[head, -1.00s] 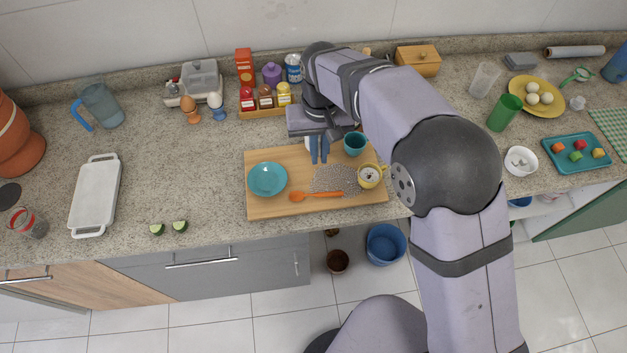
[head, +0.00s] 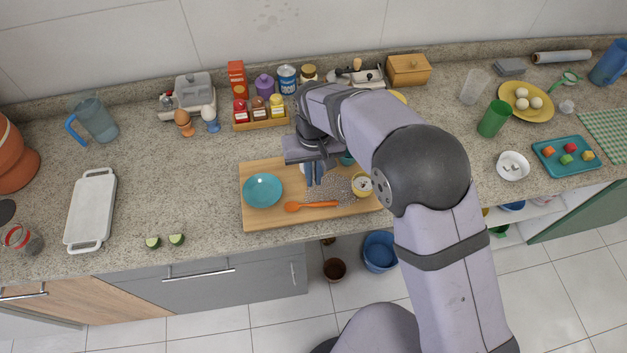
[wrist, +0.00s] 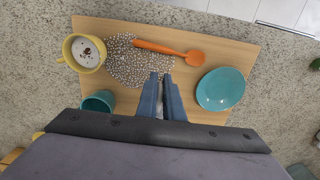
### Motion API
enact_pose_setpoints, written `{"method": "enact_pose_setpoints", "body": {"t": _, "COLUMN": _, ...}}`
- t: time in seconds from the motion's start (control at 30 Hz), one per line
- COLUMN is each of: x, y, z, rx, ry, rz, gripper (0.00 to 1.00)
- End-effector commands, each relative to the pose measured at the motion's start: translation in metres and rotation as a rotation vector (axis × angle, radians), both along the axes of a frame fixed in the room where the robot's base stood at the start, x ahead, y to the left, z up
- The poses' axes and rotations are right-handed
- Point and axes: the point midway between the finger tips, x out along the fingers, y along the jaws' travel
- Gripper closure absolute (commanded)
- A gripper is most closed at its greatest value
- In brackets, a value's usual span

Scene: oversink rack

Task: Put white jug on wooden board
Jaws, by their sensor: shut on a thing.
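The wooden board (head: 262,222) lies on the counter; it fills much of the wrist view (wrist: 225,48). My gripper (head: 314,181) points down over the middle of the board, its blue fingers (wrist: 159,88) close together. A sliver of white shows between the fingers in the wrist view, and a white edge (head: 303,168) shows beside them in the head view. This looks like the white jug, shut in my gripper and mostly hidden. I cannot tell whether it touches the board.
Spice jars (head: 260,108) stand behind. The board's front strip is bare.

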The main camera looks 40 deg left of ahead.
Motion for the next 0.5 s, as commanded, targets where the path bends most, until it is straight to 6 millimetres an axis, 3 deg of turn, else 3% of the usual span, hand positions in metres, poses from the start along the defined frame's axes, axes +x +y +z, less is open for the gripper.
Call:
{"method": "enact_pose_setpoints", "body": {"t": 0.17, "x": 0.000, "y": 0.000, "z": -0.004, "rx": -0.001, "ry": 0.001, "rz": 0.000, "gripper": 1.00}}
{"method": "enact_pose_setpoints", "body": {"t": 0.5, "x": 0.000, "y": 0.000, "z": -0.036, "rx": -0.001, "ry": 0.001, "rz": 0.000, "gripper": 1.00}}
